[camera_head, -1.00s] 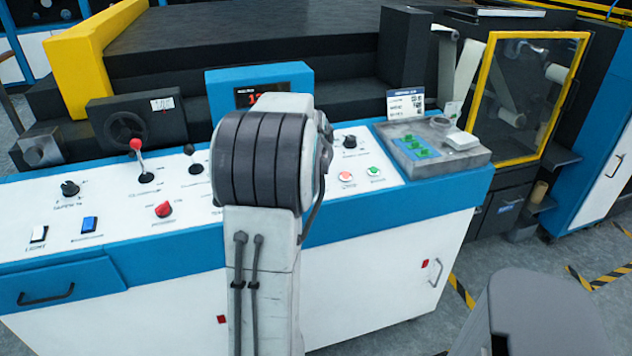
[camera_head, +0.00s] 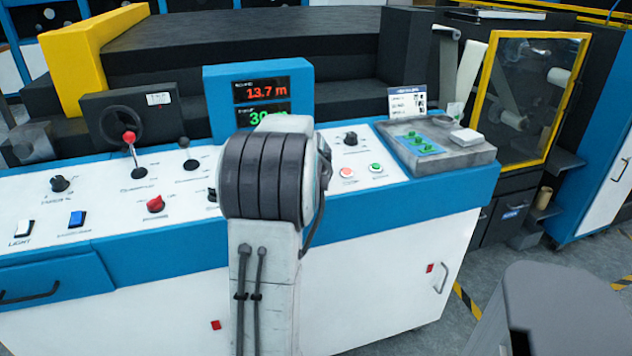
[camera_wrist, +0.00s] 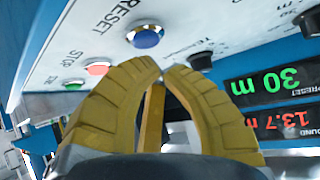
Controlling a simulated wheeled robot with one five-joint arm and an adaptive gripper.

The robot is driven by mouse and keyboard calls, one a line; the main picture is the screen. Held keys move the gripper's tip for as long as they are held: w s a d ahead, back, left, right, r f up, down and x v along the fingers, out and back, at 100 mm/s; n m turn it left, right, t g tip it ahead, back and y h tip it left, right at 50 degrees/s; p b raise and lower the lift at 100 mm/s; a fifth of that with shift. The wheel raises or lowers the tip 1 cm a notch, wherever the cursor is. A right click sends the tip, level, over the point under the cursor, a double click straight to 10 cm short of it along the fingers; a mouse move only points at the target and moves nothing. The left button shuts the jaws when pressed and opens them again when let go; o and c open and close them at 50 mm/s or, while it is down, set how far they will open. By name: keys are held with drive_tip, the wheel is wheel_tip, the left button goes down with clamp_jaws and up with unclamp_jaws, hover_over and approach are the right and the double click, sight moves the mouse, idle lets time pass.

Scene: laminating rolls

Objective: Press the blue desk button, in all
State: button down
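A round blue button (camera_wrist: 146,36) marked RESET sits on the white desk panel (camera_wrist: 190,20) in the wrist view. My gripper (camera_wrist: 162,70) has its two yellow ribbed fingers together at the tips, with nothing seen held between them. In the picture the tips lie just below the blue button; a gap shows between them, and I cannot tell the depth. In the head view my arm hides the blue button and my gripper.
Beside the blue button are a red button (camera_wrist: 98,68), a green button (camera_wrist: 73,84) and a black knob (camera_wrist: 200,60). A display (camera_head: 262,92) reads 13.7 m and 30. A red-knobbed lever (camera_head: 130,140) and a grey tray (camera_head: 465,156) stand on the desk.

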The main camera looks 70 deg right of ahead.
drive_tip(key=c, duration=1.9)
unclamp_jaws()
clamp_jaws()
drive_tip(key=shift+w+d+f+b, duration=0.1)
drive_tip(key=shift+w+f+b, duration=0.05)
drive_tip(key=shift+f+b, duration=0.75)
drive_tip(key=shift+r, duration=0.2)
drive_tip(key=shift+r+p, duration=0.45)
drive_tip(key=shift+r, duration=0.25)
drive_tip(key=shift+r, duration=0.1)
drive_tip(key=shift+s+a+r+p, duration=0.15)
drive_tip(key=shift+r+p, duration=0.2)
drive_tip(key=shift+r, duration=0.45)
drive_tip(key=shift+s+a+r+p, duration=0.15)
drive_tip(key=shift+r+p, duration=0.25)
drive_tip(key=shift+r, duration=0.4)
drive_tip(key=shift+s+a+r+p, duration=0.1)
drive_tip(key=shift+a+r+p, duration=0.2)
drive_tip(key=shift+r, duration=0.5)
drive_tip(key=shift+d, duration=0.1)
drive_tip(key=shift+w, duration=0.15)
